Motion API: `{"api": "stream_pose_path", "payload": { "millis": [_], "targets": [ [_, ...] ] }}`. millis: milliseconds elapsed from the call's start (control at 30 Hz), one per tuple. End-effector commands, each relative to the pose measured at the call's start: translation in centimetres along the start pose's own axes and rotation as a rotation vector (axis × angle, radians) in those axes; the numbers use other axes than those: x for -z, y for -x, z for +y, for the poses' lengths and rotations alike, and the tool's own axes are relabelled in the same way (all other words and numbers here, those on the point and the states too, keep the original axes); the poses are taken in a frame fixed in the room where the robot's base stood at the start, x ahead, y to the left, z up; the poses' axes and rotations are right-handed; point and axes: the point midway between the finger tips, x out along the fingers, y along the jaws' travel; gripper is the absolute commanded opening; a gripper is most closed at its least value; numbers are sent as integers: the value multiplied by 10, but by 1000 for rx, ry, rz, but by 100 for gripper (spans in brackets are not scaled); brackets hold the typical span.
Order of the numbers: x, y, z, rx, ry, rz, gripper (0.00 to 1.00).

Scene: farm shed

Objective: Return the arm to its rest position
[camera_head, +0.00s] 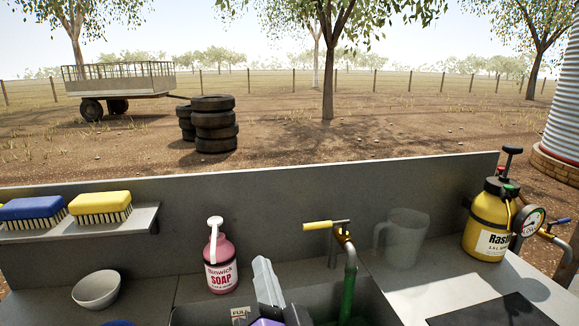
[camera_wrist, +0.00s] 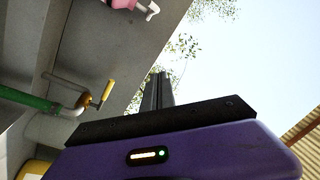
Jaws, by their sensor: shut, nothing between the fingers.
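My gripper (camera_head: 263,264) shows at the bottom middle of the head view, in front of the sink, with its grey fingers pointing up and part of its purple body at the lower edge. In the wrist view my gripper (camera_wrist: 158,80) has its fingers together, with nothing between them. The purple housing fills the lower part of that view. The fingers appear just right of the pink soap bottle (camera_head: 221,262) and left of the tap (camera_head: 346,255) in the head view. The rest of my arm is mostly out of view.
A white bowl (camera_head: 96,289) stands at left below a shelf (camera_head: 85,227) with a blue brush (camera_head: 32,210) and a yellow brush (camera_head: 100,205). A clear jug (camera_head: 405,238) and a yellow sprayer (camera_head: 487,225) stand at right. The grey backsplash (camera_head: 300,205) runs behind.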

Motion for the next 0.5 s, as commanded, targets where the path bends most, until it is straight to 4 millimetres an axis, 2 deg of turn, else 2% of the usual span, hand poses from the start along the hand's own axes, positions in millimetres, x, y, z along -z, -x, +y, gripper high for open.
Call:
{"api": "stream_pose_path", "payload": {
  "millis": [33,167,500],
  "targets": [
    [-5,16,12,6,57,-6,0],
    [-11,55,34,25,202,-5,0],
    [-12,165,92,-16,493,2,0]
  ]
}}
